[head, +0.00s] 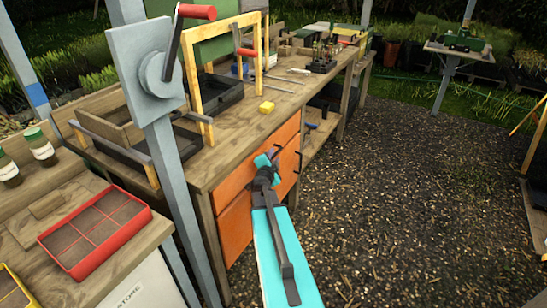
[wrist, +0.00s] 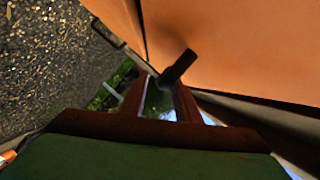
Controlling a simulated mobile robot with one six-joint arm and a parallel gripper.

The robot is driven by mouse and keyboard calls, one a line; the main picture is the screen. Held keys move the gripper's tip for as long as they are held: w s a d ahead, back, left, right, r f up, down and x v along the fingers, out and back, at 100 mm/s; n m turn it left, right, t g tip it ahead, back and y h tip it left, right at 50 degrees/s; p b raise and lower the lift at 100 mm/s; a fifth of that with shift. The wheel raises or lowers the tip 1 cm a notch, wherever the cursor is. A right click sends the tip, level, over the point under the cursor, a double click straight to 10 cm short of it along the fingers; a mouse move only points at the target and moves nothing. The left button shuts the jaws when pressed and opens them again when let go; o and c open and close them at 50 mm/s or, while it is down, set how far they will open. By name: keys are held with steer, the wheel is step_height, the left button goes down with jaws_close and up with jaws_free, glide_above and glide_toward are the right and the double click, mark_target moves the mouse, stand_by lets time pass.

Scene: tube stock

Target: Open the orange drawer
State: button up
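The orange drawer fronts (head: 232,192) are set below the wooden workbench top; I cannot tell how many belong to one drawer. A dark handle (head: 297,161) shows to the right of my gripper (head: 268,160), which is close in front of the orange face and partly covers it. In the wrist view the orange front (wrist: 235,45) fills the upper right. A dark handle (wrist: 178,68) sticks out from it near the fingertips of my gripper (wrist: 160,88). The fingers are apart with a gap between them. I cannot tell whether they touch the handle.
A grey post with a red-handled crank (head: 160,75) stands left of my arm. A red divided tray (head: 95,230) is at the left. Gravel ground (head: 400,200) is open at the right.

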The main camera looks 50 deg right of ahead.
steer(key=shift+w+d+f, duration=0.15)
steer(key=shift+w+d, duration=0.2)
steer(key=shift+d, duration=0.25)
jaws_close()
